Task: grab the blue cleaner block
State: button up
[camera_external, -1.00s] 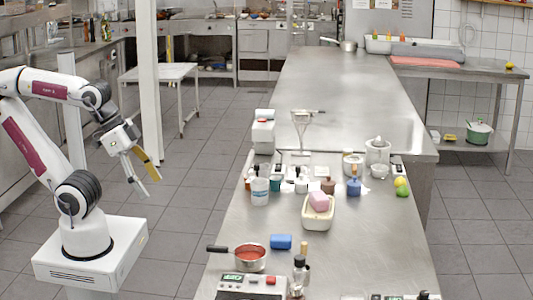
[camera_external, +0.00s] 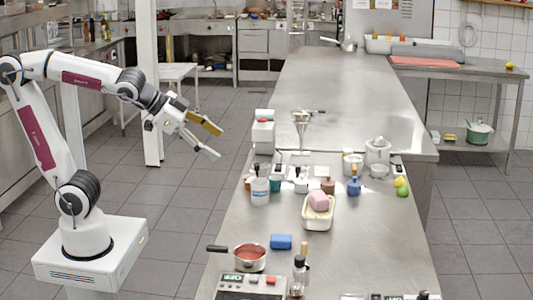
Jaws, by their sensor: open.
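The blue cleaner block (camera_external: 281,242) lies on the steel table, just right of the red-filled saucepan. My gripper (camera_external: 212,140) is open and empty. It hangs in the air left of the table, up and to the left of the block in the picture, well apart from it. Its two fingers point right and downward, one yellowish and one pale.
The saucepan (camera_external: 250,258) has its handle pointing left. A scale (camera_external: 250,285) and a dark bottle (camera_external: 299,271) stand in front of the block. A tub with a pink block (camera_external: 318,201) and a white container (camera_external: 259,191) stand behind it.

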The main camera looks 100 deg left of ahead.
jog(key=w+a+r+m+t, duration=0.1)
jog(key=w+a+r+t, duration=0.15)
jog(key=w, duration=0.45)
jog(key=w+a+r+m+t, duration=0.1)
jog(key=w+r+m, duration=0.15)
jog(key=w, duration=0.45)
jog(key=w+f+m+t+h, duration=0.15)
jog(key=w+m+h, duration=0.3)
jog(key=w, duration=0.65)
notch_tip(320, 180, down, 10)
jog(key=d+f+m+g+h, duration=0.1)
jog(key=d+m+g+h, duration=0.2)
jog(key=h, duration=0.4)
jog(key=s+a+f+m+g+h, duration=0.1)
jog(key=s+f+m+g+h, duration=0.1)
jog(key=s+f+g, duration=0.4)
notch_tip(320, 180, down, 4)
jog(key=shift+s+a+f+m+g+h, duration=0.3)
jog(key=shift+s+h, duration=0.45)
jog(key=shift+s, duration=0.25)
send_near(281, 241)
jog(key=shift+w+x, duration=0.25)
jog(key=shift+x, duration=1.15)
